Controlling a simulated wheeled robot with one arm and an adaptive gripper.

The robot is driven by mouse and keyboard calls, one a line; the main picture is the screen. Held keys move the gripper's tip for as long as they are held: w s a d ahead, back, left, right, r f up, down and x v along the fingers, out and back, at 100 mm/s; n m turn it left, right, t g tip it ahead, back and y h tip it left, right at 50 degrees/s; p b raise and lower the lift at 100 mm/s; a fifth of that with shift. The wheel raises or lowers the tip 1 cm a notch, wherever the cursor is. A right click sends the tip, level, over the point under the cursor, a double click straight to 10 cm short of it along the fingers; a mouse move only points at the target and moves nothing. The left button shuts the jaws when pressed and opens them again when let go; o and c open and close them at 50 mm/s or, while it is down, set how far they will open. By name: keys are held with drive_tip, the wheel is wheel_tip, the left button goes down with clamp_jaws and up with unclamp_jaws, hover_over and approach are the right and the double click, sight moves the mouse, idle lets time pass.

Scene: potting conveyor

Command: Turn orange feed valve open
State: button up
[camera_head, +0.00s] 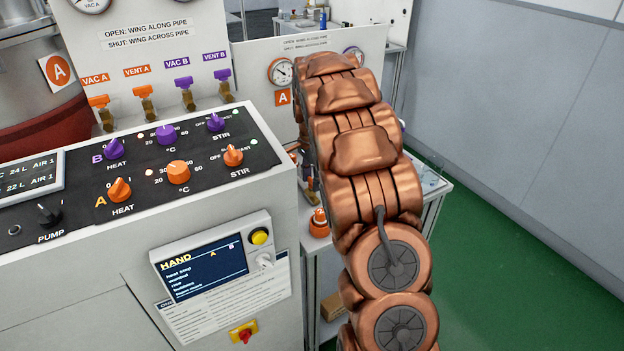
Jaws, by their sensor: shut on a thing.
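My copper-coloured arm fills the middle right of the view, and my gripper is hidden behind it. An orange fitting (319,223) shows low beside the arm's left edge, at the side of the console. I cannot tell whether it is the feed valve. Small dark and orange parts show just above it, mostly covered by my arm. The orange feed valve's wing and its angle cannot be made out. Orange wing valves (144,91) marked VAC A and VENT A stand on the panel behind the console, apart from my arm.
The control console (220,205) with orange and purple knobs stands at left. Purple valves (222,74) and a valve panel (255,52) with a gauge (281,71) stand behind. A bench (436,190) lies behind my arm. Green floor (530,270) at right is clear.

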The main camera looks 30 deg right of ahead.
idle(0.4)
drive_tip(key=o, duration=1.1)
drive_tip(key=shift+o, duration=0.2)
wheel_tip(320, 180, up, 12)
idle(0.5)
